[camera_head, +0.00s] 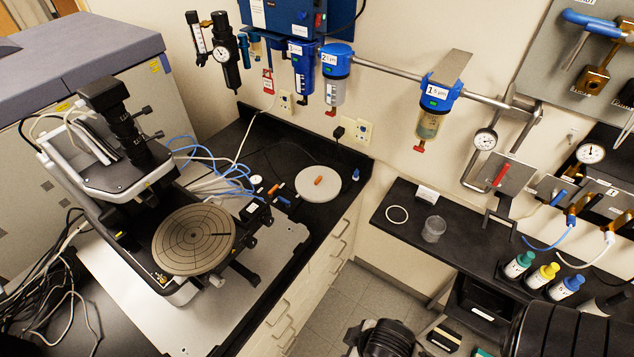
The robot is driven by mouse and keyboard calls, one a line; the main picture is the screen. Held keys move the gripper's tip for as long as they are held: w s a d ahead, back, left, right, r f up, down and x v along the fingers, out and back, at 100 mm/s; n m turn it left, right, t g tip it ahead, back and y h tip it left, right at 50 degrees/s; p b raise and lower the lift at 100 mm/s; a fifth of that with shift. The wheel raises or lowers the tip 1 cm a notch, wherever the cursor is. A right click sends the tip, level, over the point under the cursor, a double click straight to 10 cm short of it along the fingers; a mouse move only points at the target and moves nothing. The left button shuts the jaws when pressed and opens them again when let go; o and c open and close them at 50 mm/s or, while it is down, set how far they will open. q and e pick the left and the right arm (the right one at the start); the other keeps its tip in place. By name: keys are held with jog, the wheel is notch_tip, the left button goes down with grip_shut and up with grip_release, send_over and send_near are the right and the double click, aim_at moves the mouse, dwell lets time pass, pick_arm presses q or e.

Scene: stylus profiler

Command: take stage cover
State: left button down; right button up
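A pale round disc (304,189) with a short orange grip on top lies flat on the black bench, right of the profiler. It looks like the stage cover. The stylus profiler (120,150) stands to its left. The profiler's round grey stage (193,240), marked with rings and cross lines, is bare. No gripper is near the disc or the stage. Neither my left nor my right gripper shows in the head view.
Blue tubes (215,165) and small fittings lie between profiler and disc. Filters (335,75) and a rail hang on the wall above. A right-hand black shelf (460,245) holds a clear jar (433,229), white ring (397,214) and several bottles (542,276). Black ribbed bodies fill the lower right.

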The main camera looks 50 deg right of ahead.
pick_arm(q)
jog(key=c, duration=1.8)
grip_release()
jog(key=shift+c, duration=0.2)
jog(key=o, duration=0.6)
jog(key=shift+a, duration=0.2)
jog(key=o, duration=0.9)
jog(key=shift+d, duration=0.15)
jog(key=shift+d, duration=0.15)
